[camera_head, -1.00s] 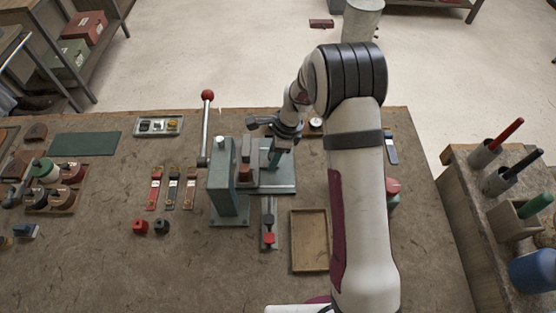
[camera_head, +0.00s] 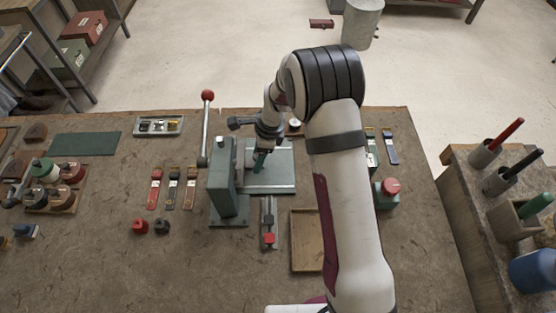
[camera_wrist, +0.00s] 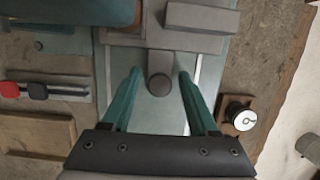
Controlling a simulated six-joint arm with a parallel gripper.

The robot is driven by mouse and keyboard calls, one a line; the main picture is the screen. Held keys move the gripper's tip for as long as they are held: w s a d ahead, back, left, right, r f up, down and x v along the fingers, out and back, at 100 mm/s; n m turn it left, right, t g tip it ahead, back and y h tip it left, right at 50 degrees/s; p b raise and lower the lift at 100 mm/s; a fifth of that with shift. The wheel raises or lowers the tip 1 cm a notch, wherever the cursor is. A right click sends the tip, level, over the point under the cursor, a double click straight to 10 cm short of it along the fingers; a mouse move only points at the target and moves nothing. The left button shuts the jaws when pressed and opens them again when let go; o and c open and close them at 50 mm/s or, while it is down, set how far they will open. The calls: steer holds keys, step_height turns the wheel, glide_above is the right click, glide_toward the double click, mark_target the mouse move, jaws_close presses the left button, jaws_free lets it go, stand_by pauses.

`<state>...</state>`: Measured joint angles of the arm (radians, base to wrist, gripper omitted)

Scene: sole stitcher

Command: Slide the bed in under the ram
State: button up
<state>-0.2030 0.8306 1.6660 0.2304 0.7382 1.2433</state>
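The green stitcher (camera_head: 224,190) stands on the bench with its red-balled lever (camera_head: 207,97) up at its left. Its base plate (camera_head: 284,180) extends right. In the wrist view, grey blocks, seemingly the bed (camera_wrist: 185,42), lie by the machine's green body (camera_wrist: 70,14). A tongue with a round dark knob (camera_wrist: 160,85) extends from them toward me. My gripper (camera_wrist: 159,72) is open, one green finger on each side of the knob, with visible gaps. In the head view my gripper (camera_head: 259,168) is low over the plate, close right of the stitcher. The ram and bed contact are hidden.
A rail with red and black blocks (camera_head: 268,222) lies in front of the plate. An empty wooden tray (camera_head: 305,242) is to its right, and a red button (camera_head: 390,187) farther right. Several coloured straps (camera_head: 173,187) lie left. A small round dial (camera_wrist: 240,115) sits near the plate.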

steer(key=shift+a+v, duration=0.25)
steer(key=shift+v, duration=0.8)
steer(key=shift+a+v, duration=0.25)
steer(key=shift+v, duration=0.8)
steer(key=shift+a+v, duration=0.25)
steer(key=shift+v, duration=0.8)
steer(key=shift+r, duration=0.2)
steer(key=d, duration=1.2)
